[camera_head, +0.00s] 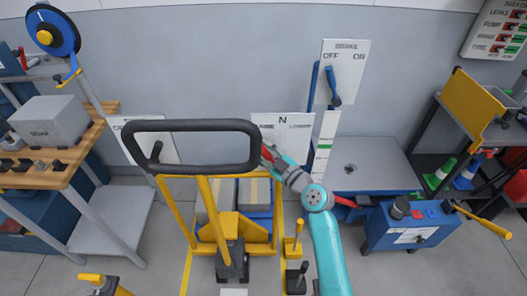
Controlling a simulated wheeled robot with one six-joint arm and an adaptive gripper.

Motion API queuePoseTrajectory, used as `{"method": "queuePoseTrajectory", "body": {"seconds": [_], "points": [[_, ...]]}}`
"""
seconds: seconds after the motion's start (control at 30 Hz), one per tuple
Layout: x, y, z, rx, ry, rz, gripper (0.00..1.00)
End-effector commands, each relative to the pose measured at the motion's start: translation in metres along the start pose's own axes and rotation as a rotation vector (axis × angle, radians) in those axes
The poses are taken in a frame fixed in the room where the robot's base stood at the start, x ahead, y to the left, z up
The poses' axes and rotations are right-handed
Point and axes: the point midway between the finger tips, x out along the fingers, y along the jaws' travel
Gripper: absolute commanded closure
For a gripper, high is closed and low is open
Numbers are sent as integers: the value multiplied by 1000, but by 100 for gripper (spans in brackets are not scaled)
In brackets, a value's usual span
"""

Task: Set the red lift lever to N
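The sign (283,119) reads N at its top, with smaller words at left and right; the right one looks like LOWER. Its left part is hidden behind the black loop handle.
The black loop handle (190,125) on a yellow frame stands close left of my gripper. A brake board (343,60) with a blue lever is at the back. A blue box (413,225) with a yellow handle stands right. A wooden bench (70,175) is at left.

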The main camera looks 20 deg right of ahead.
Motion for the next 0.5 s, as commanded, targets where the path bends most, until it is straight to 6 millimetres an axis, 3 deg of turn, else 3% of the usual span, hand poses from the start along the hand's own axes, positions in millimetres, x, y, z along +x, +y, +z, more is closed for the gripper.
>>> {"method": "queuePoseTrajectory", "body": {"seconds": [0.17,0.2,0.33,0.5], "points": [[0,0,0,0,0,0,63],[0,0,0,0,0,0,65],[0,0,0,0,-1,0,98],[0,0,0,0,-1,0,100]]}}
